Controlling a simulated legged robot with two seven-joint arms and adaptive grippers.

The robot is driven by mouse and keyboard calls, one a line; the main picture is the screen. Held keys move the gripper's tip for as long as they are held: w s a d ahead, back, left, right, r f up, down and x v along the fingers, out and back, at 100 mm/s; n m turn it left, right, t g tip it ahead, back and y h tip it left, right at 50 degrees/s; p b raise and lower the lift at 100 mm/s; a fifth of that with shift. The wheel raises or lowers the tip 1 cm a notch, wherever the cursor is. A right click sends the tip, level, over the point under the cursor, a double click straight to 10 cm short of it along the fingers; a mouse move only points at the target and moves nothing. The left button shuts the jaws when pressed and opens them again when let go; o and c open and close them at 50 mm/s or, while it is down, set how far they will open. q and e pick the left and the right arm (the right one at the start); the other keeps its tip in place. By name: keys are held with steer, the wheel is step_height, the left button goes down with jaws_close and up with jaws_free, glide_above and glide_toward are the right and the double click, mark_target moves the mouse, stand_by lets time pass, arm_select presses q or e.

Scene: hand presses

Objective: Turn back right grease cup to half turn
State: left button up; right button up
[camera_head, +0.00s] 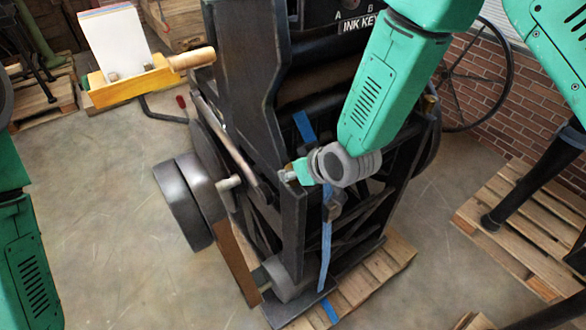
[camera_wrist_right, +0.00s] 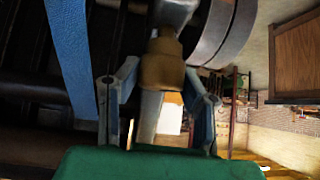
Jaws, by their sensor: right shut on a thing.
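The black hand press (camera_head: 262,90) stands in the middle of the head view. My right arm reaches down over it, and my right gripper (camera_head: 300,172) is at the upper end of a black frame post. In the right wrist view, a brass grease cup (camera_wrist_right: 161,65) sits between the fingers of my right gripper (camera_wrist_right: 160,88), which is shut on it. The cup is still against a grey metal part. Its turn angle cannot be read. In the head view the cup is mostly hidden by the gripper. My left arm shows at the left edge; its gripper is out of view.
Another brass fitting (camera_head: 430,103) is on the right side of the press. A blue strap (camera_head: 326,240) hangs from the frame. A yellow wooden tray (camera_head: 130,84) holds paper at the back left. A wooden pallet (camera_head: 515,215) lies at right. Floor is open at left.

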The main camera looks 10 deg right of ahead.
steer(key=o, duration=1.1)
steer(key=shift+w+r, duration=0.15)
steer(key=shift+o, duration=0.2)
steer(key=v, duration=1.2)
